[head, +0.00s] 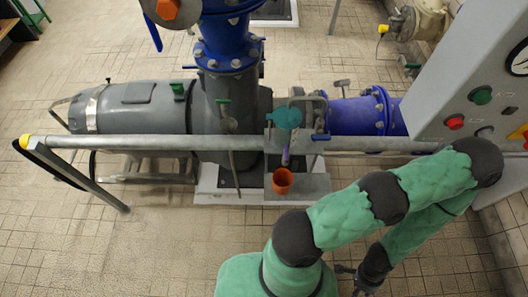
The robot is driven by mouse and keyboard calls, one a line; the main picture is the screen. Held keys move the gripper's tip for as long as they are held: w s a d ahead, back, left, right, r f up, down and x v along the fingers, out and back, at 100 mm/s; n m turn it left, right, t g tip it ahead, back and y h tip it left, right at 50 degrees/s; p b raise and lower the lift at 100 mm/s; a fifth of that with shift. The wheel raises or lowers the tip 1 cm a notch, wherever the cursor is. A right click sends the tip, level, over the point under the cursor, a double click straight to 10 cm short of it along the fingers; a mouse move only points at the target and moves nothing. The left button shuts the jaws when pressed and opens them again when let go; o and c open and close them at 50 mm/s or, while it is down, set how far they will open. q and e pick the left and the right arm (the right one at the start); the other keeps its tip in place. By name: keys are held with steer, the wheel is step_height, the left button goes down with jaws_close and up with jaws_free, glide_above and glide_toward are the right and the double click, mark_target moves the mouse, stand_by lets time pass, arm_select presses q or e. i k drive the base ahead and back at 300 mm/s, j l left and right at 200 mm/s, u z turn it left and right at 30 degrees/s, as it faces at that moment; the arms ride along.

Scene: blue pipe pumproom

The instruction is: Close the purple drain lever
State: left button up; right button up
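The purple drain lever (285,157) is a small, narrow piece below a teal round part (284,118) on the pump's pipework. It points down towards an orange cup (283,180) that stands under it on a grey ledge. My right gripper (347,281) is low at the bottom of the head view, right of centre. It is well below the lever in the picture and apart from it. Its dark fingers look spread, with nothing visible between them. My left gripper is not in view.
A grey handrail (190,142) runs across in front of the pump (135,105) and close to the lever. Blue pipes (228,45) rise behind it. A grey control panel (460,100) stands at the right. The tiled floor (150,245) at lower left is clear.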

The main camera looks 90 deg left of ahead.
mark_target(286, 156)
steer(key=k+u, duration=0.1)
steer(key=u, duration=0.35)
steer(key=k+u, duration=0.1)
steer(key=u, duration=0.3)
steer(key=k+u, duration=0.1)
steer(key=u, duration=1.7)
steer(key=l+z, duration=0.1)
